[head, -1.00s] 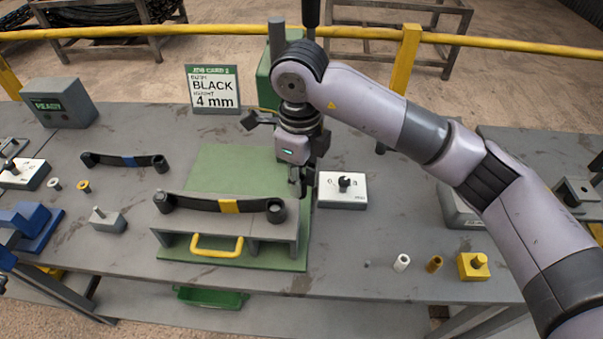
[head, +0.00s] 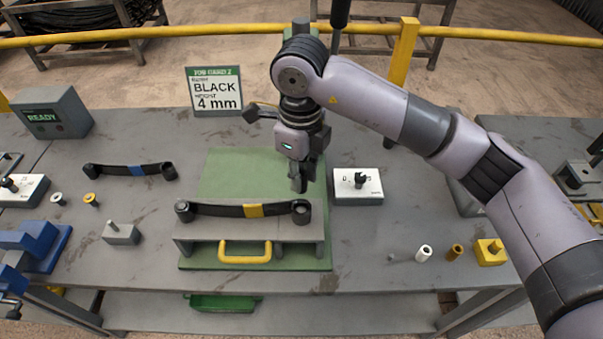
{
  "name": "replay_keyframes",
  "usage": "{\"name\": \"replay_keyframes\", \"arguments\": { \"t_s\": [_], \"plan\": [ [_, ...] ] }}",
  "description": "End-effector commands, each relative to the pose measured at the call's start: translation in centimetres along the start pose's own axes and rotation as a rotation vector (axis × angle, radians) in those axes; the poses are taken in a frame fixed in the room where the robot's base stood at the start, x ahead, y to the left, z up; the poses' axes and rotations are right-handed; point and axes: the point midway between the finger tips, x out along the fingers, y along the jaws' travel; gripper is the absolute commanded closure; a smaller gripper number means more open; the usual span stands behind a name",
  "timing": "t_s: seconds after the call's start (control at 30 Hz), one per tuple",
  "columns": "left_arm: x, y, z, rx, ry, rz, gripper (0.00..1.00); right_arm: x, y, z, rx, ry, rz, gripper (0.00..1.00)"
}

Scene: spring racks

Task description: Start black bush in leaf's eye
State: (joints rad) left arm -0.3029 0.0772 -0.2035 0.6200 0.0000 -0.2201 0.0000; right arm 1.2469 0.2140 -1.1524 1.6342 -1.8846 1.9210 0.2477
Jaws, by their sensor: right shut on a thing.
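The leaf (head: 225,210) is a dark curved bar with a yellow band. It lies across a grey fixture (head: 300,235) on a green plate, with a round eye at each end. My right gripper (head: 298,184) points down just above and behind the leaf's right eye (head: 300,212), apart from it in the picture. It is shut on the black bush, which is small, dark and mostly hidden by the fingers. My left gripper is not in view.
A white block (head: 358,186) with a black knob stands right of the gripper. The job card (head: 215,92) reads black, 4 mm.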

Motion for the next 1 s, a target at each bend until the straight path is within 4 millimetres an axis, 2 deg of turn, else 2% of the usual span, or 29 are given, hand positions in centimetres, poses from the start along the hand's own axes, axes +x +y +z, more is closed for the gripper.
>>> {"name": "replay_keyframes", "arguments": {
  "t_s": [0.17,0.5,1.0],
  "plan": [
    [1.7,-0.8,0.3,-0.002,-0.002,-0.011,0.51,1.7,0.0,0.0,0.001,0.000,0.000,0.94],
    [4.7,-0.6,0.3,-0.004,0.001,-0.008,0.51,4.8,0.0,0.0,0.001,0.000,-0.001,0.94],
    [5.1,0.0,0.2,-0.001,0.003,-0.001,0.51,5.2,0.0,0.0,0.000,0.000,0.000,0.94]
  ]
}}
